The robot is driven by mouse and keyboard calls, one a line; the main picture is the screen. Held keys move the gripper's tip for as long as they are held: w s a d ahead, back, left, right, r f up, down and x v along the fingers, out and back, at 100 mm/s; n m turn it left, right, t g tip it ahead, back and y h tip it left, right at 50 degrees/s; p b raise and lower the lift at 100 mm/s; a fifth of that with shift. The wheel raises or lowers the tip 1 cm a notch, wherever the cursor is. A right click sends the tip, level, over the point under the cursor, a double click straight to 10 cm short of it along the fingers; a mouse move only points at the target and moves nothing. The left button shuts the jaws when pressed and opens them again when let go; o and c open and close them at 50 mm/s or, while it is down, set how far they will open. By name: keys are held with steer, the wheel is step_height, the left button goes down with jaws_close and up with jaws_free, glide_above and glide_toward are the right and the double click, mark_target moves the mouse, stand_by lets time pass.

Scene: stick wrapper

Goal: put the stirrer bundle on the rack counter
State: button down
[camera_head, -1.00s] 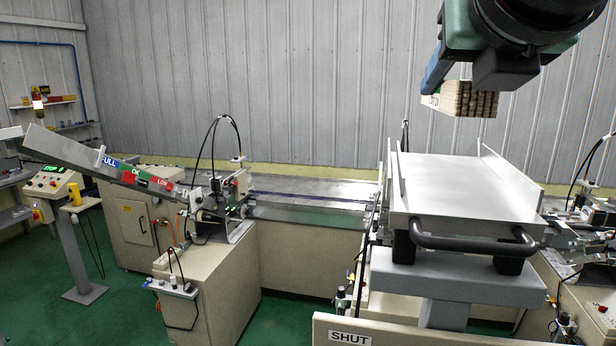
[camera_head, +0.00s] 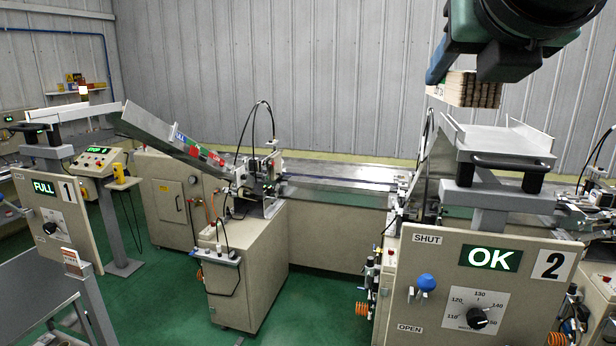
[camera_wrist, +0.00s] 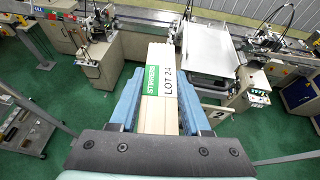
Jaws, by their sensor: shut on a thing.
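The stirrer bundle (camera_head: 466,89) is a block of pale wooden sticks. It hangs in my gripper (camera_head: 458,75) at the upper right of the head view, well above the machines. In the wrist view the bundle (camera_wrist: 160,92) lies between the two blue fingers of my gripper (camera_wrist: 156,108). A green and white label reading STIRRERS and LOT 24 faces the camera. A grey metal top (camera_head: 45,285), which may be the rack counter, shows at the lower left. A rack with shelves (camera_wrist: 25,132) stands at the left of the wrist view.
Station 2 (camera_head: 490,285), with its OK display and metal tray (camera_head: 505,139), stands at the right. Station 1 (camera_head: 60,215) reads FULL at the left. A sloped chute (camera_head: 165,135) leads to the middle machine. Green floor (camera_head: 170,300) is open between the stations.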

steer(key=w+a+f+b, duration=0.2)
steer(key=w+f, duration=0.2)
steer(key=f, duration=0.6)
steer(key=w+a+f+b, duration=0.3)
steer(key=f, duration=0.7)
steer(key=w+a+f+b, duration=0.2)
steer(key=w+f, duration=0.2)
steer(key=f, duration=0.6)
steer(key=s+a+f+m+h+b, duration=0.1)
steer(key=s+a+f+b, duration=0.15)
steer(key=f, duration=0.95)
steer(key=s+a+f+m+h+b, duration=0.1)
steer(key=s+a+f, duration=0.2)
steer(key=f, duration=0.9)
steer(key=s+a+f+n+y+b, duration=0.1)
steer(key=s+f+n+y+b, duration=0.1)
steer(key=s+f, duration=0.8)
steer(key=s+a+f+n+y+b, duration=0.1)
steer(key=s+a+f+y+b, duration=0.1)
steer(key=s+f, duration=0.9)
step_height(320, 180, down, 4)
steer(key=shift+r+n+b, duration=0.1)
steer(key=shift+n+b, duration=0.3)
steer(key=shift+b, duration=0.45)
